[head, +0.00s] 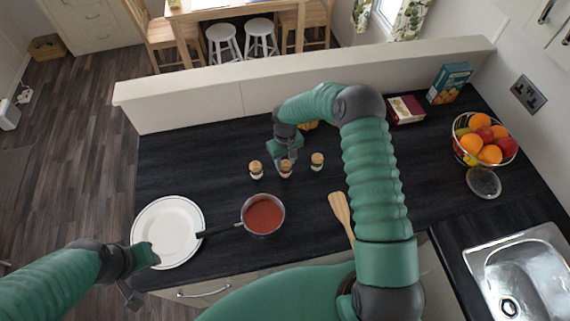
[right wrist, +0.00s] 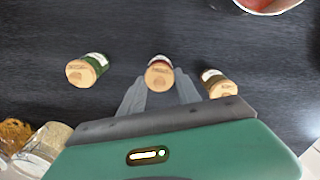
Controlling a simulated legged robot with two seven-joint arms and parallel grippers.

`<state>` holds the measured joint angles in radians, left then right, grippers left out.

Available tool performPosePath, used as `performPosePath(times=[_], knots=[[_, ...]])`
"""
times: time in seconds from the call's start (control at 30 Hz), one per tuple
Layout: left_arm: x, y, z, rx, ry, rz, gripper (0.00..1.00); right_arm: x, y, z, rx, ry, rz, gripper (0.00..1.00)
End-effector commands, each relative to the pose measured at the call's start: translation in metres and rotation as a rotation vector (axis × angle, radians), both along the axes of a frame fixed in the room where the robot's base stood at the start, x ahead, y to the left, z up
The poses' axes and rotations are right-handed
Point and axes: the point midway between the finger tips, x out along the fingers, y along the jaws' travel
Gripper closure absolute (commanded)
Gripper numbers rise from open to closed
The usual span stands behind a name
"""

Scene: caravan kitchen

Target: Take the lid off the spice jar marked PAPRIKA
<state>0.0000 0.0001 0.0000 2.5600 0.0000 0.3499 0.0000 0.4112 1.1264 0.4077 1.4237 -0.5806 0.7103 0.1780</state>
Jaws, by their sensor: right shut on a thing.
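Three small spice jars with wooden lids stand in a row on the dark worktop. The middle jar (head: 286,168) has reddish contents and also shows in the right wrist view (right wrist: 159,73). The left jar (head: 256,170) and the right jar (head: 317,161) stand apart from it. I cannot read any label. My right gripper (right wrist: 160,88) is over the middle jar with a finger on each side, shut on it. Whether the fingers grip the lid or the body is not clear. The lid appears on the jar. My left gripper (head: 130,295) hangs near the worktop's front left, its jaws unclear.
A pan of red sauce (head: 264,215) and a white plate (head: 168,230) lie nearer me. A wooden spatula (head: 342,215) lies to the right. A fruit bowl (head: 485,140), boxes (head: 405,110) and the sink (head: 525,275) are further right. A low wall (head: 300,78) closes the back.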

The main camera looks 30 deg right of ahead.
Motion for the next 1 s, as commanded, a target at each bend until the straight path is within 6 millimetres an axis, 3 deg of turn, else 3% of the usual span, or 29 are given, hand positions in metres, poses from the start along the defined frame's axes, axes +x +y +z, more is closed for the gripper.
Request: performPosePath(times=[0.13,0.47,0.67,1.0], knots=[[0.000,0.000,0.000,0.000,0.000,0.000,0.64,0.000,0.000,0.000,0.000,0.000,0.000,0.99],[0.000,0.000,-0.005,0.000,0.000,0.000,0.64,0.001,-0.001,0.004,-0.001,-0.002,0.000,0.99],[0.000,0.000,-0.025,0.000,0.000,0.000,0.64,0.001,-0.001,0.030,-0.003,-0.004,0.000,0.99],[0.000,0.000,-0.050,0.000,0.000,0.000,0.64,-0.074,0.014,0.039,-0.003,0.001,0.001,0.99]])
